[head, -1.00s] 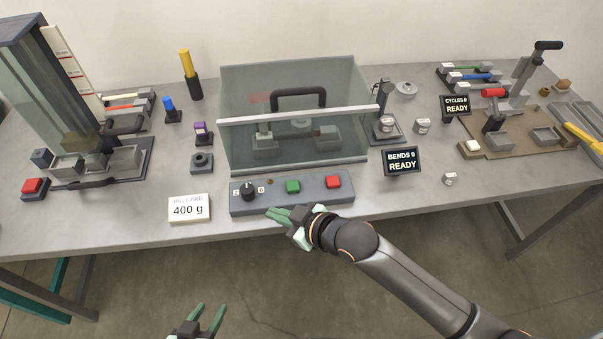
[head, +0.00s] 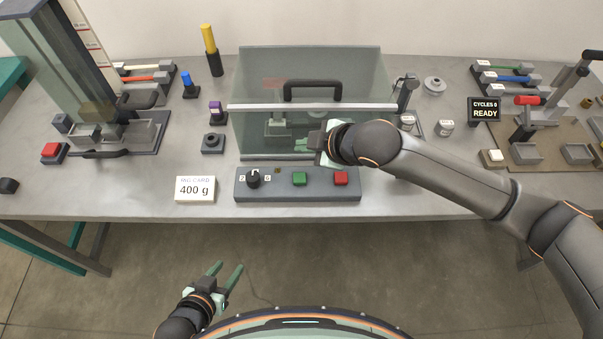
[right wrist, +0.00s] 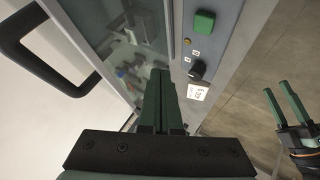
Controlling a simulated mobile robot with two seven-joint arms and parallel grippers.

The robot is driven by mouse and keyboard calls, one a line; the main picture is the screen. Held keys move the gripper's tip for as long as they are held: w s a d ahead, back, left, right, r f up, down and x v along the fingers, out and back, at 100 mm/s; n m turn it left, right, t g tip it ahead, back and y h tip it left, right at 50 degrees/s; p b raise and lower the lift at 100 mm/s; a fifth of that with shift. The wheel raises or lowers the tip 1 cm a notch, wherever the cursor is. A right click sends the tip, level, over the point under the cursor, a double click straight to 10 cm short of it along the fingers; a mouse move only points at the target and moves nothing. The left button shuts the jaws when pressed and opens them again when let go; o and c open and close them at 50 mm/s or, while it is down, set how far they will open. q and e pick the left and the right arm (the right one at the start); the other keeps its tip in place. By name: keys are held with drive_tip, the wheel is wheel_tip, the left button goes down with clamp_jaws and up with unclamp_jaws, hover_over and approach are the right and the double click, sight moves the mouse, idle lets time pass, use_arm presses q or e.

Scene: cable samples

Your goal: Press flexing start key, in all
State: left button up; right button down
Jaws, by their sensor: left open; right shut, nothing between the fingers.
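The flexing control box (head: 257,195) sits at the table's front edge, before the clear-walled chamber. It carries a black knob (head: 253,179), a green key (head: 299,179) and a red key (head: 341,179). My right gripper (head: 303,145) is shut and empty, above and behind the box, in front of the chamber's clear front. In the right wrist view its fingers (right wrist: 160,90) are together, with the green key (right wrist: 204,22) and knob (right wrist: 197,70) beyond and to the right. My left gripper (head: 228,272) is open and empty, below the table's front edge.
The chamber (head: 352,70) has a black handle (head: 312,88) on top and a rail along its front. A 400 g card (head: 195,189) stands left of the box. A "CYCLES 0 READY" display (head: 486,110) stands right. My right arm hides the BENDS display.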

drive_tip(key=shift+f, duration=0.1)
drive_tip(key=b, duration=0.8)
hover_over(304, 180)
wheel_tip(304, 180, down, 6)
drive_tip(key=shift+f, duration=0.2)
wheel_tip(304, 180, down, 2)
drive_tip(key=shift+b, duration=0.4)
drive_tip(key=shift+f, duration=0.1)
idle(1.2)
drive_tip(key=shift+f, duration=0.4)
